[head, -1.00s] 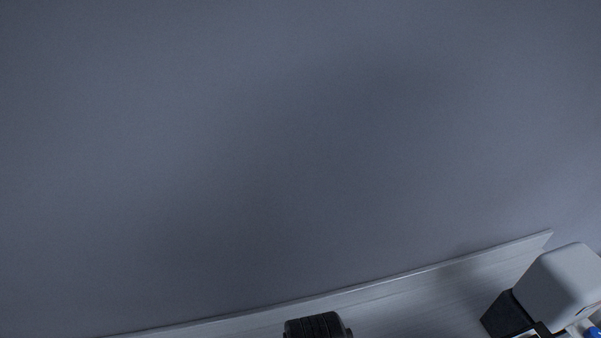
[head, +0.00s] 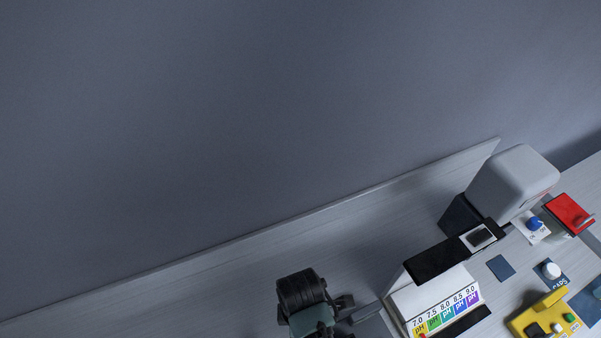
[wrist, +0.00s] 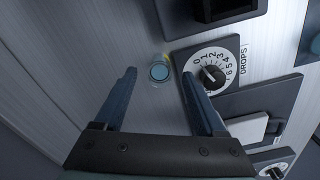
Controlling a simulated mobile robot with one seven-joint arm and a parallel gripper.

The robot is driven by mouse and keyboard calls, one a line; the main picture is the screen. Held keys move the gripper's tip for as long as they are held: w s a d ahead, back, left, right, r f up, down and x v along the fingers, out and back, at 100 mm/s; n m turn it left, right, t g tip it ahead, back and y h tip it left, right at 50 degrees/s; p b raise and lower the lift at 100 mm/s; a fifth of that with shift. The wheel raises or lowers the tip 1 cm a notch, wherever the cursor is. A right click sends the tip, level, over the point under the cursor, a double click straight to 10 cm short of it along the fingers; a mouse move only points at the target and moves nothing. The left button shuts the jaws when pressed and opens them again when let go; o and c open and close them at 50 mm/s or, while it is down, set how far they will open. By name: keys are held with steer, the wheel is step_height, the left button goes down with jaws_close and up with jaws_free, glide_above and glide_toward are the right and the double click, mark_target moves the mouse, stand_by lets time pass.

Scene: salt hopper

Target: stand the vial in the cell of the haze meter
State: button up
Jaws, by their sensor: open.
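My gripper (wrist: 158,77) is open, with one blue finger to each side of this disc. The disc looks clear of both fingers, though how deep it lies between them is hard to tell. No label marks the haze meter, so I cannot tell which device it is. I cannot make out the vial in the head view.
In the wrist view a DROPS dial (wrist: 211,70) is close to the right finger. In the head view a pH colour chart (head: 445,311), a grey box-shaped device (head: 512,184), a red-topped box (head: 569,213) and a yellow device (head: 545,316) crowd the right. The back-left bench is bare.

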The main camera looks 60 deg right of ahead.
steer(key=shift+f, duration=1.25)
jaws_close()
